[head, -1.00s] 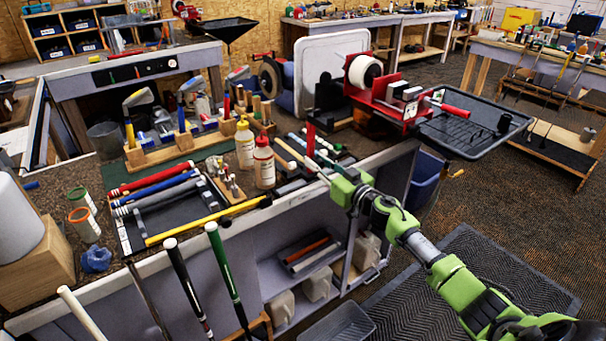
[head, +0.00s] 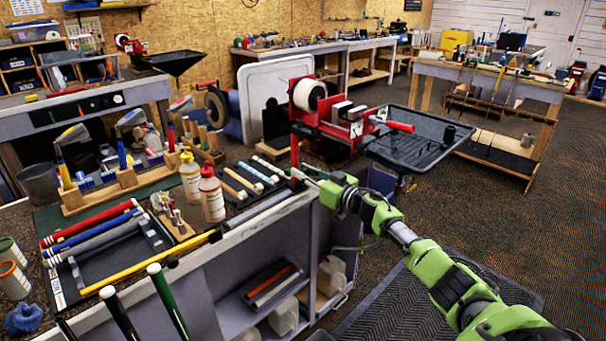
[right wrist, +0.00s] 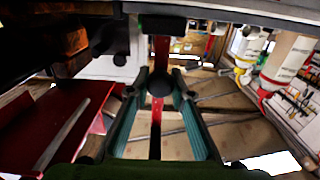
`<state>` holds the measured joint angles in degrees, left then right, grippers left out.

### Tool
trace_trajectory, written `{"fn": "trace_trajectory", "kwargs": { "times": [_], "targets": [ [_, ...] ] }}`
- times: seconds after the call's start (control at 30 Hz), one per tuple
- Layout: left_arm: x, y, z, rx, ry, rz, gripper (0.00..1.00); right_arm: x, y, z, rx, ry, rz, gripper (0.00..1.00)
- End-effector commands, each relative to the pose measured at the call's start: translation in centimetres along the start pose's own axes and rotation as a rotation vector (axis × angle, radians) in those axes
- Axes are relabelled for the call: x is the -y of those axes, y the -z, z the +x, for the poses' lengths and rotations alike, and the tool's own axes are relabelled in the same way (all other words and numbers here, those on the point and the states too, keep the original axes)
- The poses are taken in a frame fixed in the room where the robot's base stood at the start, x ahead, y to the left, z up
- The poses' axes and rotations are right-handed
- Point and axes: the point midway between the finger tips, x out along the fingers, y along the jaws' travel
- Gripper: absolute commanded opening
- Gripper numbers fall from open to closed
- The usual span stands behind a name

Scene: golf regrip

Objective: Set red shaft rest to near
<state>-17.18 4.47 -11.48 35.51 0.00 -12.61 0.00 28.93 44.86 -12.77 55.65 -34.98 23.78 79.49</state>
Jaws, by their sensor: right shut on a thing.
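The red shaft rest (head: 295,150) is a narrow upright red post at the bench's front edge, just left of the red vise (head: 330,125). My right gripper (head: 298,176) reaches in from the right and is shut on the lower part of the post. In the right wrist view the red post (right wrist: 161,50) stands upright between the two green-padded fingers (right wrist: 158,110). The foot of the rest is hidden by the gripper in the head view. My left gripper is not in view.
A black tray (head: 415,140) stands right of the vise. Golf clubs (head: 168,300) lean at the front left. The floor at right has free room (head: 480,210).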

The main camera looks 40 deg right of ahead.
Motion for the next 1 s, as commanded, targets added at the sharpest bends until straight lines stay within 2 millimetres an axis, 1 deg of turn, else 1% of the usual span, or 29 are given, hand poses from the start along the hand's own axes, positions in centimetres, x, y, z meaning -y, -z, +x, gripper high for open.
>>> {"fn": "trace_trajectory", "kwargs": {
  "times": [0.03,0.07,0.1,0.13,0.43,0.57,0.67,0.77,1.0],
  "targets": [
    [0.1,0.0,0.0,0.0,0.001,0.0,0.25,0.1,0.1,0.0,-0.002,0.002,0.0,0.0],
    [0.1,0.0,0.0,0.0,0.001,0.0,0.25,0.1,0.1,0.0,-0.002,0.002,0.0,0.23],
    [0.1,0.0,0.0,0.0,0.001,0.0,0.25,0.1,0.1,0.0,-0.002,0.003,0.0,0.34],
    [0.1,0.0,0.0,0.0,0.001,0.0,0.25,0.1,0.1,0.1,-0.002,0.003,0.0,0.37],
    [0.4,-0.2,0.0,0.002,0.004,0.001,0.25,0.2,0.0,0.0,0.0,0.003,-0.001,0.37],
    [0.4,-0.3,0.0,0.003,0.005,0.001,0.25,0.1,-0.2,-0.4,0.002,0.002,-0.002,0.37],
    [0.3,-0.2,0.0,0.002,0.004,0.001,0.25,0.1,-0.3,-1.4,0.003,0.002,-0.003,0.37],
    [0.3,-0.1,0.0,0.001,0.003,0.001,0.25,0.1,-0.3,-2.8,0.005,0.004,-0.004,0.37],
    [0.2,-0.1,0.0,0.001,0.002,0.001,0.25,0.2,-0.2,-6.7,0.004,0.004,-0.002,0.37]
  ]
}}
